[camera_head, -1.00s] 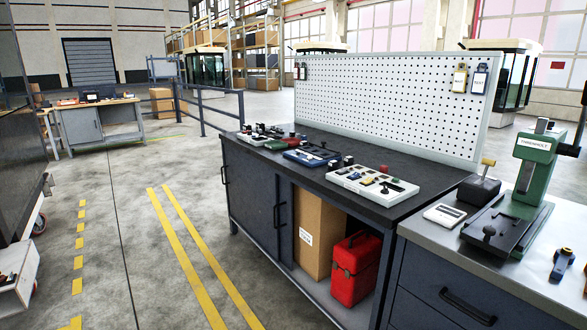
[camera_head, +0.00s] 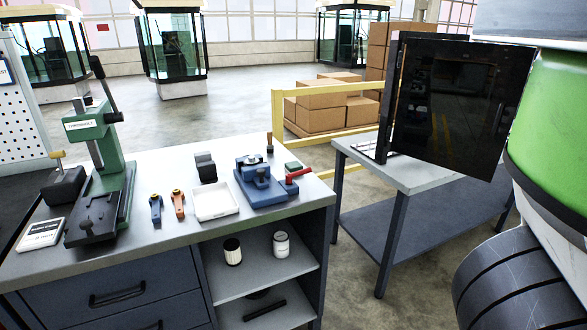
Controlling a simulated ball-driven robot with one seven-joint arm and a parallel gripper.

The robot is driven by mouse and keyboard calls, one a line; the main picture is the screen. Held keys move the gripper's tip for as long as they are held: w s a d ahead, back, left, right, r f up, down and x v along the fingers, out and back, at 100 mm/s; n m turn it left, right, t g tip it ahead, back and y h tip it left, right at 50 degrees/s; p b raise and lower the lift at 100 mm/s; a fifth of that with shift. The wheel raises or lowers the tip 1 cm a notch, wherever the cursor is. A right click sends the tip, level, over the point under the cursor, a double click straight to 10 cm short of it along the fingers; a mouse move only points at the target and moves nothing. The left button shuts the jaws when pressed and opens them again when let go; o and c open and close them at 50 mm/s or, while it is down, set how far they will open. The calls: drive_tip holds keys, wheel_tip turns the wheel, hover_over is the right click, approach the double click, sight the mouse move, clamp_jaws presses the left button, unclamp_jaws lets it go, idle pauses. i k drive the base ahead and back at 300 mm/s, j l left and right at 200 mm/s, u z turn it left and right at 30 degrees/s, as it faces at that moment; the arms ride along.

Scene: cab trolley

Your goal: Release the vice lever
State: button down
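A blue vice (camera_head: 257,181) sits on the grey workbench top near its right end.
Stacked boxes (camera_head: 320,108) are behind.

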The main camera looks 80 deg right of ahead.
sight(289, 177)
drive_tip(key=z, duration=1.5)
drive_tip(key=j+u, duration=0.2)
drive_tip(key=u, duration=0.15)
